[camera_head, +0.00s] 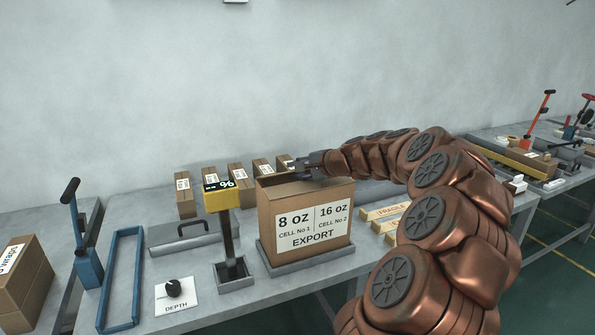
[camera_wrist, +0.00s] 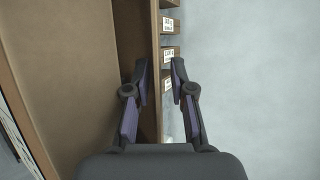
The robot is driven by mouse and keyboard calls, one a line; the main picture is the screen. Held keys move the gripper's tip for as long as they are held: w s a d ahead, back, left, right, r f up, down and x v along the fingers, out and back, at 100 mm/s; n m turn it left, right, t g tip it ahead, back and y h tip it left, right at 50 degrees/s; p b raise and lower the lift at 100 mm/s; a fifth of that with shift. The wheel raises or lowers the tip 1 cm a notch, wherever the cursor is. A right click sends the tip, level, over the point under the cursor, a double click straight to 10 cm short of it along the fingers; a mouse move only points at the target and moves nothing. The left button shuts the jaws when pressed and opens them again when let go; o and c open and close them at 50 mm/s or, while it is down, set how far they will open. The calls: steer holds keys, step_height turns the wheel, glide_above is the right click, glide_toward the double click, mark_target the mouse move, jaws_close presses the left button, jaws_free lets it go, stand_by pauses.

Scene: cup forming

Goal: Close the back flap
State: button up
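The cardboard box (camera_head: 330,191), printed "8 oz", "16 oz" and "EXPORT", stands upright on a grey tray on the bench. My gripper (camera_head: 297,165) is over the far top edge of the box in the head view. In the wrist view, my gripper (camera_wrist: 158,78) has its two fingers apart. A thin upright cardboard edge (camera_wrist: 155,35), seemingly the back flap or back wall, runs between the fingertips; I cannot tell whether they touch it. A wide brown panel of the box (camera_wrist: 65,60) fills the left side, with a darker strip beside it.
Several small labelled boxes (camera_head: 184,195) stand in a row behind the box. A yellow display post (camera_head: 221,200) stands close on its left. A depth knob plate (camera_head: 176,293) and blue frame (camera_head: 122,275) are further left. Flat "FRAGILE" pieces (camera_head: 384,213) lie to the right.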

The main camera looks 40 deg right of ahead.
steer(key=shift+p, duration=0.3)
